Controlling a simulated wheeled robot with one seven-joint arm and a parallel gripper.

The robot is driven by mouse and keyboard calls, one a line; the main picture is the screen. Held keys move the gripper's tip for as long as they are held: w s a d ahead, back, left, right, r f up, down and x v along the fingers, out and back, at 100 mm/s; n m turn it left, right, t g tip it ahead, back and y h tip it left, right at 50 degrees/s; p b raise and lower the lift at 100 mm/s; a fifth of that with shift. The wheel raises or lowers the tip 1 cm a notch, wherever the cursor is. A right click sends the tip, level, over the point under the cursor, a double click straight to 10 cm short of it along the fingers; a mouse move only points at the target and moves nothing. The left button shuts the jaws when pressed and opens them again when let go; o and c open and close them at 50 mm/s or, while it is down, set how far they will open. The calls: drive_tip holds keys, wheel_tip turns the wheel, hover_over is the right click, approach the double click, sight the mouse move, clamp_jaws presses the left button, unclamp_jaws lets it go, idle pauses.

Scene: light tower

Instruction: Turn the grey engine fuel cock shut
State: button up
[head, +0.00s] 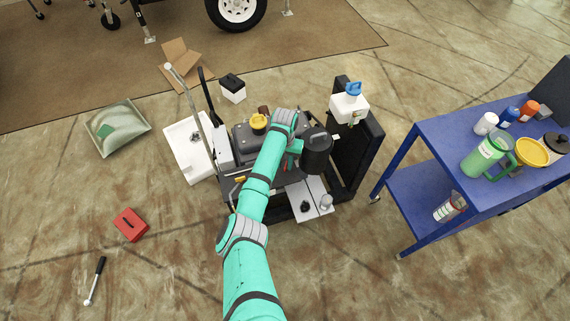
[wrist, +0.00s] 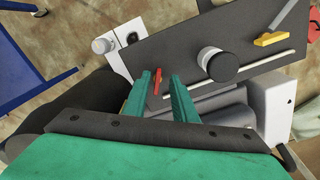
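The engine unit stands mid-picture in the head view, with a dark grey panel (wrist: 190,42) on it. A small red lever (wrist: 157,82) stands on the panel in the wrist view. My gripper (wrist: 158,88) is open, its two teal fingers on either side of the red lever with gaps visible. I cannot tell whether either finger touches it. A yellow lever (wrist: 270,39) and a grey bar (wrist: 284,12) are farther right on the panel. No lever is labelled, so I cannot tell for sure which is the fuel cock. In the head view my gripper (head: 294,150) is partly hidden by my arm.
A black canister (head: 317,152) stands close right of my gripper. A round black-and-white knob (wrist: 217,63) lies right of the fingers in the wrist view. A white jug (head: 348,107) and a blue cart (head: 425,170) are to the right.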

drive_tip(key=shift+d+f, duration=0.2)
drive_tip(key=shift+f, duration=0.2)
drive_tip(key=shift+w, duration=0.1)
drive_tip(key=shift+c, duration=0.3)
drive_tip(key=shift+w, duration=0.1)
drive_tip(key=c, duration=0.6)
drive_tip(key=shift+d, duration=0.15)
clamp_jaws()
